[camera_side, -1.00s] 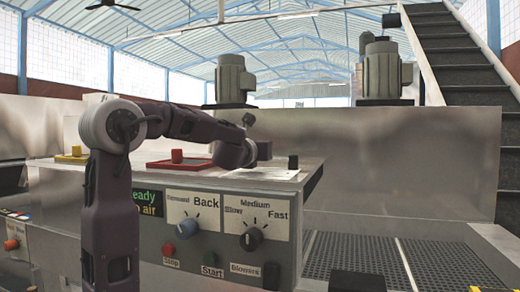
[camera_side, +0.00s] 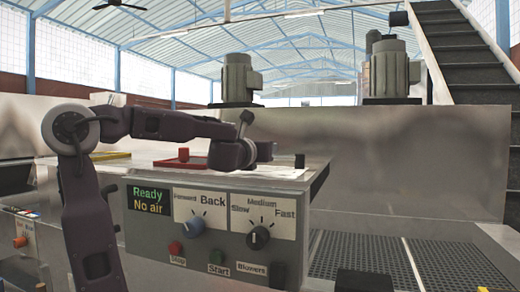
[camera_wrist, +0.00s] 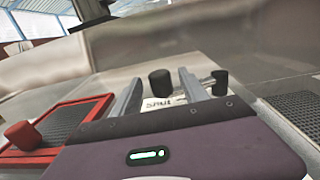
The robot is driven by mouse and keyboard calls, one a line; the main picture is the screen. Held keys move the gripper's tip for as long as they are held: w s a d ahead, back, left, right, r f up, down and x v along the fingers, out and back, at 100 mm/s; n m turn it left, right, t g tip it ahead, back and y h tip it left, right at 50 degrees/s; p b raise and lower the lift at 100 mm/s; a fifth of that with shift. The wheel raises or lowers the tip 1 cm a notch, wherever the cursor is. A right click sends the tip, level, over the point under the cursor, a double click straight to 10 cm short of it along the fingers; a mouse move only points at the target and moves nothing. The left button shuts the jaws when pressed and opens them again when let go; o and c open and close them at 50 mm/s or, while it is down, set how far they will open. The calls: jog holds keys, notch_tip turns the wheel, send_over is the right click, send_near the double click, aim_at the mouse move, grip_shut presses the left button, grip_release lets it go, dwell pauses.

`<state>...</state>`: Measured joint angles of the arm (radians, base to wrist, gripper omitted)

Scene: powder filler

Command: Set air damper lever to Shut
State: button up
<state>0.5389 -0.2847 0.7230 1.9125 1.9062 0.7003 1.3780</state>
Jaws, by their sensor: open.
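The air damper's label plate, reading "Shut", lies on the machine's top (camera_wrist: 158,104) in the wrist view. One black knob (camera_wrist: 160,82) stands upright just beyond it, framed between my fingers. A second black knob (camera_wrist: 220,80) with a thin grey rod stands to the right, outside the right finger. I cannot tell which knob is the lever's handle. In the side view, a small black knob (camera_side: 299,161) stands at the top's right end. My gripper (camera_wrist: 158,82) is open and empty, low over the top; its fingers are hard to see in the side view.
A red-framed mesh hatch (camera_wrist: 62,122) with a red knob (camera_wrist: 22,135) lies left of my gripper. The front panel (camera_side: 215,222) carries dials and buttons; its display (camera_side: 148,199) reads "Ready / No air". A tall metal wall (camera_side: 410,165) stands behind the top.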

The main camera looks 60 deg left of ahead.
jog(key=shift+v, duration=0.8)
